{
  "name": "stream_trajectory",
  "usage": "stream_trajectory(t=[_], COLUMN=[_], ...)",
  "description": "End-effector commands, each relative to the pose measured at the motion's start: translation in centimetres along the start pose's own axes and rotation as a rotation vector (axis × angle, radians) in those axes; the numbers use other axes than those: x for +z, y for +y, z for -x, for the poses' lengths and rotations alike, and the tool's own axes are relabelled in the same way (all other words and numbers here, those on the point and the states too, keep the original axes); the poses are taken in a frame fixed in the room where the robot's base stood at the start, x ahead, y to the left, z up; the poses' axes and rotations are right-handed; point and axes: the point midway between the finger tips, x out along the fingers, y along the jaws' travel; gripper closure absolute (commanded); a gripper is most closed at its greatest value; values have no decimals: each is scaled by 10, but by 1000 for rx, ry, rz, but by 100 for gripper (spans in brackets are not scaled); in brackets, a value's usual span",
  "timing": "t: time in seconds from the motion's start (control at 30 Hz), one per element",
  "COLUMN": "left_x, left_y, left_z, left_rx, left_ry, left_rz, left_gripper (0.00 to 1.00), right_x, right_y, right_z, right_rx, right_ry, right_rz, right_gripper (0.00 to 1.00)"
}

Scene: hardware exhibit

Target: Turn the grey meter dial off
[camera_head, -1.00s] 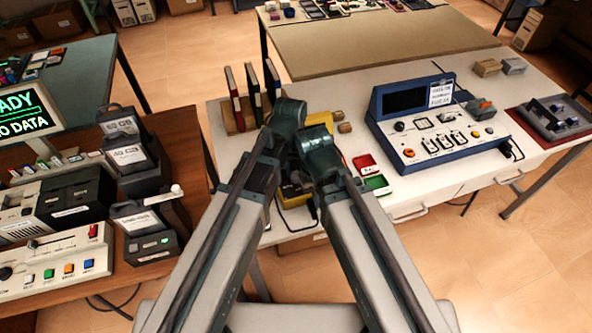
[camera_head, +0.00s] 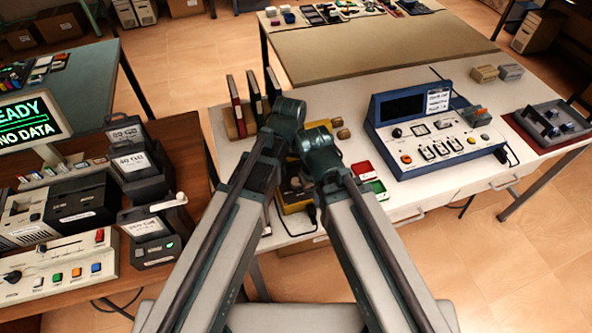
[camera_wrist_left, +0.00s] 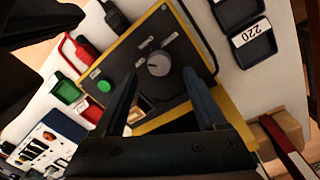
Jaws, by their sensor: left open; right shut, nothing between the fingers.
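The meter is a dark-faced box with yellow edges (camera_wrist_left: 127,50) on the white table, partly hidden behind my arms in the head view (camera_head: 290,208). Its round grey dial (camera_wrist_left: 159,64) has a light pointer mark and small labels around it. A green button (camera_wrist_left: 104,86) sits on the same face. My left gripper (camera_wrist_left: 162,88) is open, its two fingers apart over the meter's face, with the dial seen between and beyond the tips. I cannot tell any contact. A dark shape at the upper left of the left wrist view looks like my right gripper (camera_wrist_left: 72,14), shut and empty, beside the meter.
Red (camera_head: 362,170) and green (camera_head: 375,188) trays lie right of the meter. A blue console (camera_head: 440,150) stands farther right. Upright books (camera_head: 255,103) stand behind. A black block labelled 220 (camera_wrist_left: 250,40) and a cable plug (camera_wrist_left: 113,14) lie close to the meter.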

Motion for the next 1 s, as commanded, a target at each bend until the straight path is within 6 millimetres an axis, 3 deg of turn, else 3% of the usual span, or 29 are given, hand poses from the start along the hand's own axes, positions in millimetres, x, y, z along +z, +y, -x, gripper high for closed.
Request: stream_trajectory(t=[0.03, 0.1, 0.6, 1.0], left_x=[0, 0, 0, 0], left_y=[0, 0, 0, 0], left_z=[16, 27, 99, 104], left_rx=[0, 0, 0, 0], left_ry=[0, 0, 0, 0], left_rz=[0, 0, 1, 0], left_gripper=[27, 27, 27, 27], right_x=[1, 2, 6, 6], right_y=[2, 2, 9, 10], right_z=[16, 27, 98, 103], right_rx=[0, 0, 0, 0], right_ry=[0, 0, 0, 0], right_rz=[0, 0, 2, 2], right_gripper=[100, 100, 100, 100])
